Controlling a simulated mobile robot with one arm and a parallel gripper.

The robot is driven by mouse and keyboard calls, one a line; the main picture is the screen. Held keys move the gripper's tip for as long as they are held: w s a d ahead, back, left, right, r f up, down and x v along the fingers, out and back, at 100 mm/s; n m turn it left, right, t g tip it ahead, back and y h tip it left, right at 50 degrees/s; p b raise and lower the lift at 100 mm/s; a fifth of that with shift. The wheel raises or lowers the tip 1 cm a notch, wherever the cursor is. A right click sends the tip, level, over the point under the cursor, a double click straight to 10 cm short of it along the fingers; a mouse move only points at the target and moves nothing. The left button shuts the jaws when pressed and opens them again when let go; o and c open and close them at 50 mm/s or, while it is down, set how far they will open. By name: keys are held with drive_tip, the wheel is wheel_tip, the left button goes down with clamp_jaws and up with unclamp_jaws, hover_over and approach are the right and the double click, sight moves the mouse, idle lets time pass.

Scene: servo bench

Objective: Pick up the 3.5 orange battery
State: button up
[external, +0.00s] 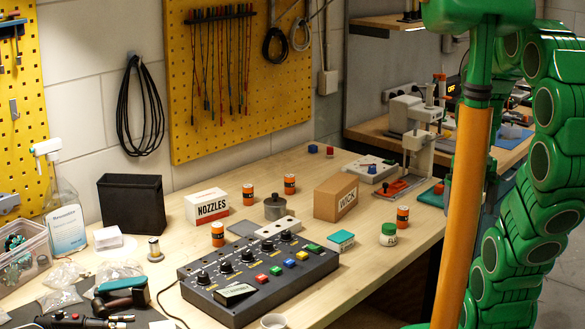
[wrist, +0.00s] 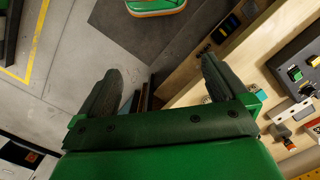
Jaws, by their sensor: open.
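Several short orange-and-black batteries stand upright on the wooden bench in the external view. One battery (external: 217,234) is by the black control box, and two more, a left one (external: 248,194) and a right one (external: 289,184), stand farther back. Another battery (external: 402,217) is at the right near the bench's front edge. Their labels are too small to tell which is the 3.5 one. My gripper (wrist: 160,66) is open and empty in the wrist view, its dark fingers apart over the floor and bench edge. I cannot make out my gripper in the external view.
A black control box (external: 258,277) with knobs fills the front of the bench. The wooden bench (external: 375,268) is clear at front right.

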drive_tip(key=shift+m+g, duration=0.3)
drive_tip(key=shift+m, duration=0.2)
drive_tip(key=s, duration=0.2)
drive_tip(key=s+d+f, duration=0.1)
drive_tip(key=shift+s, duration=0.35)
drive_tip(key=c, duration=0.7)
